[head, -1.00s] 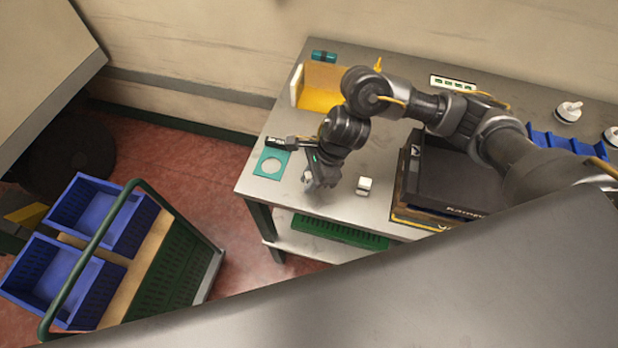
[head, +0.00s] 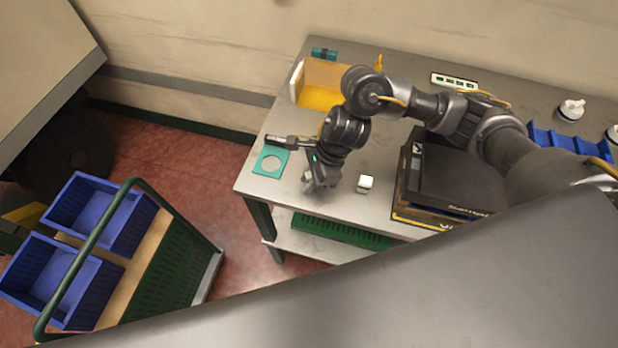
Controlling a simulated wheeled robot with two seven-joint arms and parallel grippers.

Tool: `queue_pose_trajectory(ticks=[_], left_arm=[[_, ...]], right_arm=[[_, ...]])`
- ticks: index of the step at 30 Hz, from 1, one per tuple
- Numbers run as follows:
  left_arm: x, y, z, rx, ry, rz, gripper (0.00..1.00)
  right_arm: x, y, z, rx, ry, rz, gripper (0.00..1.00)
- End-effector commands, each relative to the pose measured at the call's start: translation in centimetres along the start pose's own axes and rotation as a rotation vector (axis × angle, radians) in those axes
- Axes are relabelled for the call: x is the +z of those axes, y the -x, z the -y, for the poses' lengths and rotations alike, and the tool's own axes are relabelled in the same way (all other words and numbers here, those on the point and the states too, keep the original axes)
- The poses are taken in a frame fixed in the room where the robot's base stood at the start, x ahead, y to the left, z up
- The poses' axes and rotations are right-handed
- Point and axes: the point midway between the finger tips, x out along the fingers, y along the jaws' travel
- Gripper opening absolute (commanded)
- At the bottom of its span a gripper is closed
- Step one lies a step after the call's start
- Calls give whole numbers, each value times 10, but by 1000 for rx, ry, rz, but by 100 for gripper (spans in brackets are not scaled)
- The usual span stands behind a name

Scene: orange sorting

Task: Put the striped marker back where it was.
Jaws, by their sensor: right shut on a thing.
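My right gripper (head: 309,183) is over the front left part of the grey table, just right of a teal square mat (head: 259,169) with a pale round centre. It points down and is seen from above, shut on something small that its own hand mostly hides. I cannot make out stripes there, so I cannot tell whether that is the striped marker. A dark bar juts left from the wrist above the mat's back edge; I cannot tell what it is. No striped marker shows clearly elsewhere. My left gripper is not in view.
Behind are a yellow-bottomed tray (head: 318,97) and a teal item (head: 323,54). Black boxes (head: 455,175) stand right, with blue bins (head: 560,142) beyond. A trolley with blue crates (head: 95,215) stands left of the table.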

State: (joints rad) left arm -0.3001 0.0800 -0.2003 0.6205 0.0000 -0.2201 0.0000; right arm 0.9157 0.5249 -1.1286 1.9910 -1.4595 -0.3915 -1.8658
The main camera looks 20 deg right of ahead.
Motion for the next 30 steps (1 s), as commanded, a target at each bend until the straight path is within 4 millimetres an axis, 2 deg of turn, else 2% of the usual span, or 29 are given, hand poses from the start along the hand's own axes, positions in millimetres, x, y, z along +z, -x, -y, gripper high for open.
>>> queue_pose_trajectory(ticks=[9,10,15,21,26,30], left_arm=[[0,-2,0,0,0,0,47],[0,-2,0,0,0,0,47],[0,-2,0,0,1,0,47],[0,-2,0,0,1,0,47],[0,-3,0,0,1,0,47],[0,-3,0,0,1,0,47]], right_arm=[[-1,-2,0,0,0,0,0],[-1,-2,0,0,0,0,20],[-1,-2,0,0,0,0,42],[-1,-2,0,0,0,0,44],[-1,-2,0,0,0,0,62],[-1,-2,0,0,0,0,62]])
